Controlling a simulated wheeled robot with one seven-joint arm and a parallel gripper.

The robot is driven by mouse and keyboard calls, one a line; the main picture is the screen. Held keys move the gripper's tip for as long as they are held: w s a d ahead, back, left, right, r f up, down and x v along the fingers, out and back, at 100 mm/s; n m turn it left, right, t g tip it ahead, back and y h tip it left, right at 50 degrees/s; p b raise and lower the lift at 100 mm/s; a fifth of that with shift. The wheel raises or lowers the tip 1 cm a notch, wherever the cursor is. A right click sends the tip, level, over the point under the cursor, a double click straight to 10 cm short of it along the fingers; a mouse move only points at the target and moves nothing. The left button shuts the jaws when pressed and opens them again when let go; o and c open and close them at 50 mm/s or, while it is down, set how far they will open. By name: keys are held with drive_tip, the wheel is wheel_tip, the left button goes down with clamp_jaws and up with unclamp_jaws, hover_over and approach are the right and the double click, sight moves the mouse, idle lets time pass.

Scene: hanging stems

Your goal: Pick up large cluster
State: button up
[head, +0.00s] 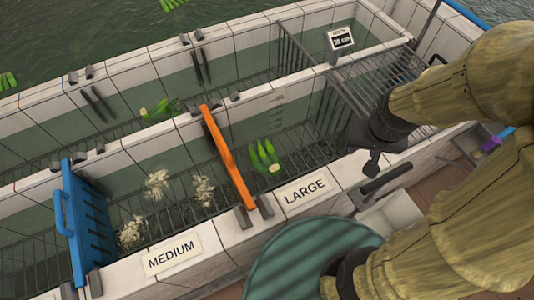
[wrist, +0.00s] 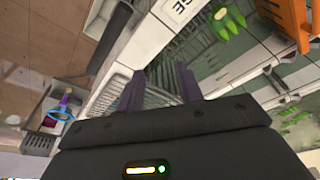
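A bright green cluster (head: 263,157) lies in the compartment behind the LARGE sign (head: 304,190), just right of the orange divider. It also shows near the top of the wrist view (wrist: 228,22). My gripper (head: 372,160) is above the right end of that trough, to the right of the cluster and apart from it. In the wrist view its two dark fingers (wrist: 161,78) stand apart with nothing between them. Several pale cream clusters (head: 157,184) lie in the compartment behind the MEDIUM sign (head: 172,254). Another green cluster (head: 158,110) lies in the rear trough.
The orange divider (head: 228,155) and a blue gate (head: 84,225) stand upright across the front trough. A metal rack (head: 375,80) spans the right end, beside a small display (head: 342,39). A round green-striped top (head: 315,262) stands in front. Water lies behind the troughs.

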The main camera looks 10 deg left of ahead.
drive_tip(key=o, duration=0.3)
drive_tip(key=shift+s, duration=0.25)
drive_tip(key=shift+o, duration=0.2)
drive_tip(key=shift+w+f, duration=0.1)
drive_tip(key=shift+f, duration=0.05)
drive_tip(key=w+a+f+n+g+b, duration=0.1)
drive_tip(key=w+a+f+n+b, duration=0.2)
drive_tip(key=n, duration=0.5)
drive_tip(key=w+a+f+n+g+b, duration=0.1)
drive_tip(key=w+a+f+n+b, duration=0.2)
drive_tip(key=w+a+f+n, duration=0.2)
drive_tip(key=w+a+f+n+g+y+b, duration=0.1)
drive_tip(key=w+a+f+n+b, duration=0.3)
drive_tip(key=a+f+n, duration=0.5)
drive_tip(key=a+n, duration=0.3)
drive_tip(key=shift+f, duration=0.15)
drive_tip(key=p, duration=0.1)
hover_over(276, 166)
wheel_tip(276, 166, down, 12)
drive_tip(key=shift+r, duration=0.1)
drive_tip(key=shift+s, duration=0.15)
